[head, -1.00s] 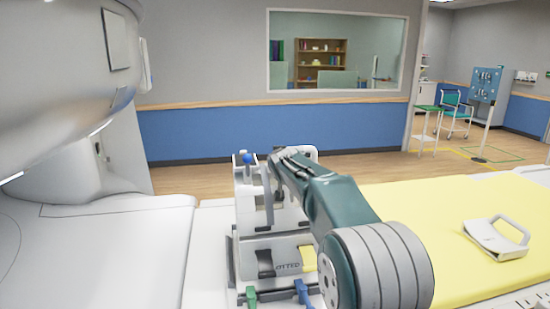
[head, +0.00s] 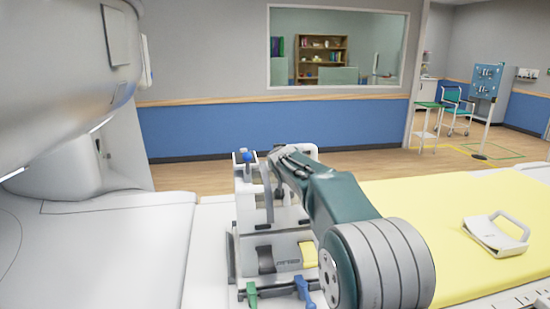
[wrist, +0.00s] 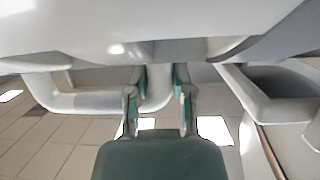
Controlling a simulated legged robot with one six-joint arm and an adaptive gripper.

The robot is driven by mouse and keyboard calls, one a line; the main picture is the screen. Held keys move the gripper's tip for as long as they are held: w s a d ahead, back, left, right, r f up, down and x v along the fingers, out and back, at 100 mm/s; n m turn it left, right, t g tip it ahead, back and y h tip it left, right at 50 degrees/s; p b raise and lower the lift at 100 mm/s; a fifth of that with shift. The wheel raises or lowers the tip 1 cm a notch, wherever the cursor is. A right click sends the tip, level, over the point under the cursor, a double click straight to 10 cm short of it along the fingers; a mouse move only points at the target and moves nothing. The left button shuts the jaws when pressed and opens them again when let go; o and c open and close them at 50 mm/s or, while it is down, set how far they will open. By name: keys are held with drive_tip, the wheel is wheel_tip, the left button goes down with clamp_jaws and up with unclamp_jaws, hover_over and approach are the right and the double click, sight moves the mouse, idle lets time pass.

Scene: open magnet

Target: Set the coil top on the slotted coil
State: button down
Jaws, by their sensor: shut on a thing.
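My gripper (wrist: 160,84) is shut on a white handle bar of the coil top (wrist: 85,100) in the wrist view. The coil top's broad pale body seems to fill the upper part of that view. In the head view, the slotted coil (head: 285,257) stands in front of my arm, a white-grey base with a black and a yellow patch. White upright parts and a blue knob (head: 248,157) rise at its far end, around my gripper (head: 272,185). My forearm hides its right side. I cannot tell whether the coil top touches the slotted coil.
A white piece with a handle loop (head: 490,236) lies on the yellow mat (head: 420,205) to the right. Green (head: 251,295) and blue (head: 303,289) levers stand at the near edge. The big white magnet (head: 60,60) rises at the left. The mat between is clear.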

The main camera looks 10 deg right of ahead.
drive_tip(key=shift+f, duration=0.5)
idle(0.4)
drive_tip(key=shift+c, duration=2.1)
unclamp_jaws()
drive_tip(key=shift+f, duration=0.1)
drive_tip(key=shift+f, duration=0.25)
drive_tip(key=shift+s+r, duration=0.35)
drive_tip(key=shift+s, duration=0.2)
drive_tip(key=v, duration=0.9)
drive_tip(key=shift+s+r, duration=0.15)
drive_tip(key=shift+s, duration=0.05)
drive_tip(key=shift+s+r, duration=0.1)
drive_tip(key=shift+s, duration=0.55)
